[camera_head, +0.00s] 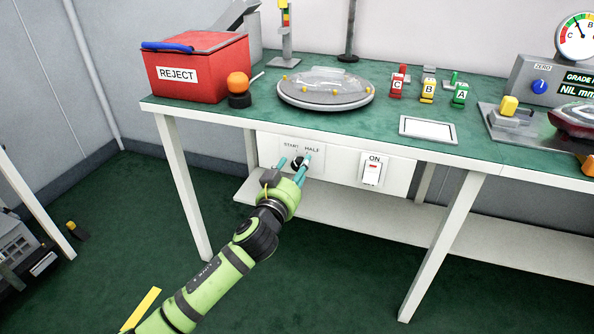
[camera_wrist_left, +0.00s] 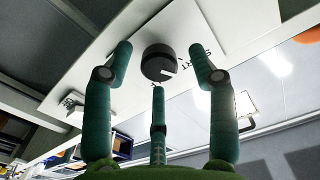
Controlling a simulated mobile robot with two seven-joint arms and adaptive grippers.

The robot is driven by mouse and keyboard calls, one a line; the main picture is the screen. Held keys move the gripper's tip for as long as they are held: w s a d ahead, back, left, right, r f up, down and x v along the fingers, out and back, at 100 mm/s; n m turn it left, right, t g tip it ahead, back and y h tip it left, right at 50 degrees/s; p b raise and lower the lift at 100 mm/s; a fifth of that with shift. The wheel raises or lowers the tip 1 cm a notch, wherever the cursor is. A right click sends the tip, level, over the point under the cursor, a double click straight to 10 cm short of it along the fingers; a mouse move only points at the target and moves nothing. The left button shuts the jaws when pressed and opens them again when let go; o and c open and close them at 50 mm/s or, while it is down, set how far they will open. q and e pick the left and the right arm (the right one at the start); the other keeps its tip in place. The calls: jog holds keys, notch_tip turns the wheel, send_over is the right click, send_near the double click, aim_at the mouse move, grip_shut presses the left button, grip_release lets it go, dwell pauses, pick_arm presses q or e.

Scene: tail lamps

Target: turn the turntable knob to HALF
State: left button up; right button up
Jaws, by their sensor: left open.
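The dark round turntable knob (camera_head: 297,164) sits on the white front panel under the table edge, between printed START and HALF marks. In the left wrist view the knob (camera_wrist_left: 158,62) shows a white pointer mark on its face; I cannot tell which label it points at. My left gripper (camera_head: 295,164) reaches the panel from below, its green fingers open around the knob. In the left wrist view the left gripper (camera_wrist_left: 160,75) has fingers on either side of the knob, with visible gaps. The turntable (camera_head: 310,99) stands on the table above. My right gripper is not in view.
Right of the knob is an ON switch (camera_head: 372,172). A white lower shelf (camera_head: 350,205) and table legs lie near my arm.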

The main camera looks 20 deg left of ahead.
pick_arm(q)
jog(key=shift+w, duration=0.45)
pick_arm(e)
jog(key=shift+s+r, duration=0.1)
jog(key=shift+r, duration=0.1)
pick_arm(q)
jog(key=c, duration=1.1)
jog(key=shift+c, duration=0.2)
jog(key=shift+r, duration=0.1)
jog(key=m+p, duration=0.3)
jog(key=m, duration=0.1)
jog(key=shift+r, duration=0.15)
jog(key=m+p, duration=0.2)
jog(key=m, duration=0.2)
jog(key=shift+m, duration=0.4)
jog(key=shift+d+m+p, duration=0.1)
jog(key=shift+m+p, duration=0.4)
jog(key=shift+m, duration=1.1)
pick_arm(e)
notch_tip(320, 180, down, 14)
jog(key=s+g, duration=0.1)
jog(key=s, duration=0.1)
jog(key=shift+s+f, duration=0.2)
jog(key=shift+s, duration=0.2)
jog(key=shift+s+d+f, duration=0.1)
